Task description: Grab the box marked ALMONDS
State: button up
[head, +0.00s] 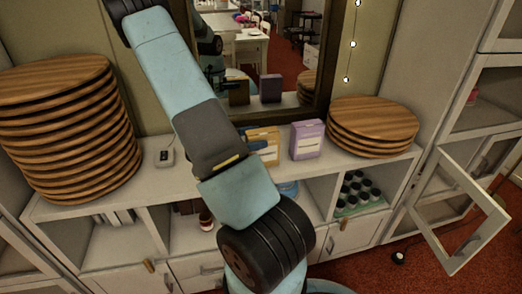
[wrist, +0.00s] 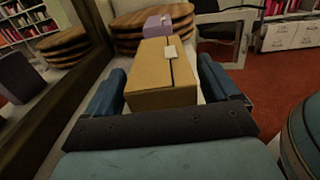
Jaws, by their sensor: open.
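A yellow-tan box (head: 264,136) stands on the cabinet top below the mirror. In the wrist view the same box (wrist: 160,88) sits between the two blue fingers, with a small white patch on its top. My gripper (wrist: 162,90) is open, one finger on each side of it; I cannot tell whether either finger touches. In the head view my arm and gripper (head: 255,145) hide part of this box. A purple box (head: 307,140) stands to its right, and behind it in the wrist view (wrist: 157,25). I cannot read ALMONDS on either box.
A tall stack of wooden discs (head: 70,130) stands at left, a lower stack (head: 372,126) at right. The mirror (head: 262,50) rises close behind the boxes and reflects them. A glass cabinet door (head: 455,215) hangs open at right.

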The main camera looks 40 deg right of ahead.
jog(key=shift+c, duration=0.4)
grip_shut()
